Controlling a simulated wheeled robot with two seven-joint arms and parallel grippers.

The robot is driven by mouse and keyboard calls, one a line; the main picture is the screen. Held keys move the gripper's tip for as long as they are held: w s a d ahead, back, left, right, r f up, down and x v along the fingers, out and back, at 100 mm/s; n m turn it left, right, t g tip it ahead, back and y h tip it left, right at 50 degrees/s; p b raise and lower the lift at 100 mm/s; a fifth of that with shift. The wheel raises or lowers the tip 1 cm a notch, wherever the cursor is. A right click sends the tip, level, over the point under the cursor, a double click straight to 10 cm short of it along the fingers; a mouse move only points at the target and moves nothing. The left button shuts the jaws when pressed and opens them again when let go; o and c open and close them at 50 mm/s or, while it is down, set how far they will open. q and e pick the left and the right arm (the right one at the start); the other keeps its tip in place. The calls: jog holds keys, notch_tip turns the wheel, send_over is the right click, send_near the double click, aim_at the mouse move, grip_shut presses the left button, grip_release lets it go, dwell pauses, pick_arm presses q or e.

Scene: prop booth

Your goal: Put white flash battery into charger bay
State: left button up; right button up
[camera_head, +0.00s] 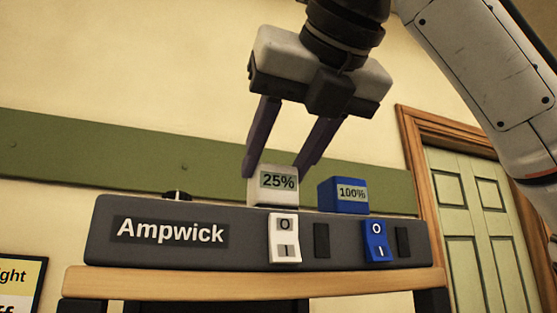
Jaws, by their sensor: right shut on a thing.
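The charger (200,257) is a long dark grey unit labelled "Ampwick" on its front. The white flash battery (277,187) shows "25%" and stands upright at the charger's top, above the white switch. Its lower part is hidden behind the charger's front edge, so I cannot tell how deep it sits. My right gripper (273,172) comes from above and is shut on the white battery, one finger on each side. My left gripper is out of view.
A blue battery (343,196) showing "100%" stands right of the white one. The charger front has a white switch (284,238) and a blue switch (377,241). The charger rests on a wooden shelf (250,284). A green door (478,220) is behind at right.

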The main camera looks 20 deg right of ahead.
jog(key=shift+f, duration=0.15)
jog(key=shift+f, duration=0.15)
jog(key=o, duration=1.3)
jog(key=shift+s+r, duration=0.35)
jog(key=shift+s, duration=0.05)
jog(key=v, duration=1.1)
jog(key=shift+s, duration=0.1)
